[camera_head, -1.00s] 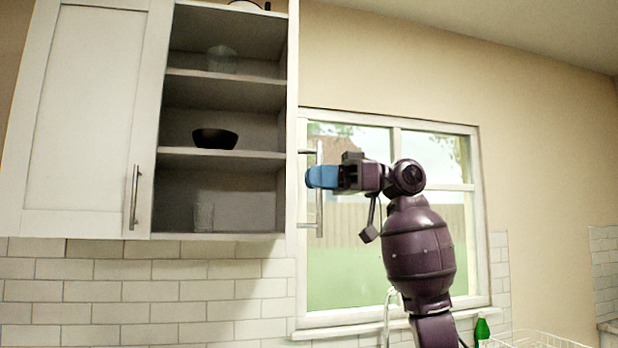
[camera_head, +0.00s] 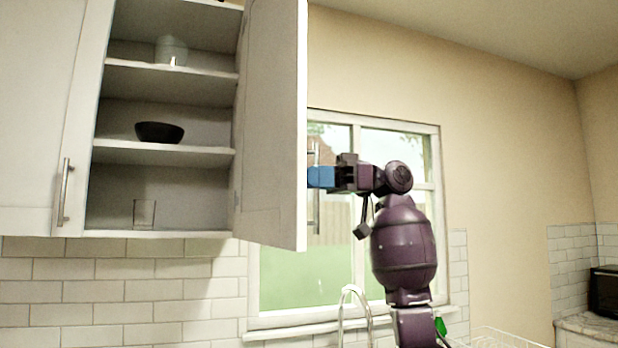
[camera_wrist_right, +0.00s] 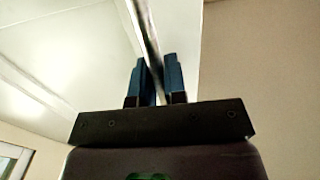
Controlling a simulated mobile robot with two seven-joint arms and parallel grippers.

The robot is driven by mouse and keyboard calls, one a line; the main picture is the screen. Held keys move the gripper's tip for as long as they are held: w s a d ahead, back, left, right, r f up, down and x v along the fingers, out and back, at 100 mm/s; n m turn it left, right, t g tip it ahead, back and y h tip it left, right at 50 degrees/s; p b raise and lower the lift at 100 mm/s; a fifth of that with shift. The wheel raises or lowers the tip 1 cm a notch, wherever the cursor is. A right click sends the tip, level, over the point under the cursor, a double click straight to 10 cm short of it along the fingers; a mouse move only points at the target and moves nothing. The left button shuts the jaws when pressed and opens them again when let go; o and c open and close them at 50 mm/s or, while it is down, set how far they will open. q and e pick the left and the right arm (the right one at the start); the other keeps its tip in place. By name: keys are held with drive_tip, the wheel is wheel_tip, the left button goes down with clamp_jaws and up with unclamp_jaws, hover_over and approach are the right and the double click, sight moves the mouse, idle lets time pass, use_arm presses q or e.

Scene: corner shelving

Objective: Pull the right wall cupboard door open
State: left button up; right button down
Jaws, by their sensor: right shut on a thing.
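The right wall cupboard door (camera_head: 274,125) stands open, swung out from the cupboard, and I see its inner face at a slant. Its metal bar handle (camera_head: 316,215) is on the far side, partly hidden by the door edge. My right gripper (camera_head: 318,177), with blue fingers, is at the handle's middle. In the right wrist view my right gripper (camera_wrist_right: 159,82) is shut on the handle (camera_wrist_right: 148,35), which runs between the two blue fingers. The door panel (camera_wrist_right: 85,45) shows behind it. My left gripper is not in view.
The cupboard's shelves hold a dark bowl (camera_head: 159,132), a glass jar (camera_head: 172,50) and a clear glass (camera_head: 144,213). The left door (camera_head: 35,120) is closed. A window (camera_head: 300,275) lies behind my right arm, with a tap (camera_head: 352,295) below. The wall right of the arm is clear.

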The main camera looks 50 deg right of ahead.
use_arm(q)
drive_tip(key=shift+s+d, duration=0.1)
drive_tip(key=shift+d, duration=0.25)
use_arm(e)
drive_tip(key=shift+s+d, duration=0.3)
drive_tip(key=shift+d, duration=0.6)
drive_tip(key=c, duration=1.2)
unclamp_jaws()
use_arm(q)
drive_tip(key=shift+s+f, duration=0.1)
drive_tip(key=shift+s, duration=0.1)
use_arm(e)
drive_tip(key=shift+d, duration=0.1)
use_arm(q)
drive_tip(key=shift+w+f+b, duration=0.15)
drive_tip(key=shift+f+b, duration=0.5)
drive_tip(key=shift+b, duration=0.1)
use_arm(e)
drive_tip(key=v, duration=1)
drive_tip(key=shift+s+d+r, duration=0.1)
drive_tip(key=shift+s+d, duration=0.1)
drive_tip(key=shift+s, duration=0.05)
